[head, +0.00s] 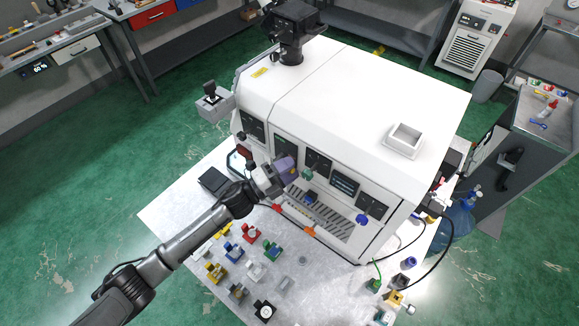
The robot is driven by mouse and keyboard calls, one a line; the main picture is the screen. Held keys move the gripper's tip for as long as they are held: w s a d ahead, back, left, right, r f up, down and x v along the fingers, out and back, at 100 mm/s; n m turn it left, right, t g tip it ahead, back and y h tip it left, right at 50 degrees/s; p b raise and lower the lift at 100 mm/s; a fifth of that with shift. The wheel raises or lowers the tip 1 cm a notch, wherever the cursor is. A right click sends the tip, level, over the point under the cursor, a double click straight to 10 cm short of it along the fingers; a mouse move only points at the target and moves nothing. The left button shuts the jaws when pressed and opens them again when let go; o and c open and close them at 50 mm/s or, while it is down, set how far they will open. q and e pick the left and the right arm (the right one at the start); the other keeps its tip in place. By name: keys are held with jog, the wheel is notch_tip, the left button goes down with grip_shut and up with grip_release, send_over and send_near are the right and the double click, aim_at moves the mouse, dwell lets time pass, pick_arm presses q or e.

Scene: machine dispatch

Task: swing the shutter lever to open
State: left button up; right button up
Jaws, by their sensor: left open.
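The white machine (345,100) stands on the light table, its front panel facing down in the picture. My left gripper (286,168) is open, close in front of the left-middle part of that panel. I cannot tell whether it touches anything. A small green knob-like part (307,174) shows just right of the gripper, and a blue one (361,219) is further right on the panel. Which part is the shutter lever I cannot tell; it may be partly hidden behind the gripper. My right gripper is not in view.
Several small coloured fixtures, among them a red one (250,233), stand on the table (165,220) below my arm. A slotted grey tray (332,217) runs along the machine's lower front. Cables and a blue bottle (458,219) are at the right. Green floor surrounds the table.

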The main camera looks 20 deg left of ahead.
pick_arm(q)
jog(key=shift+w+d, duration=0.1)
jog(key=shift+w, duration=0.05)
jog(key=shift+c, duration=0.2)
grip_shut()
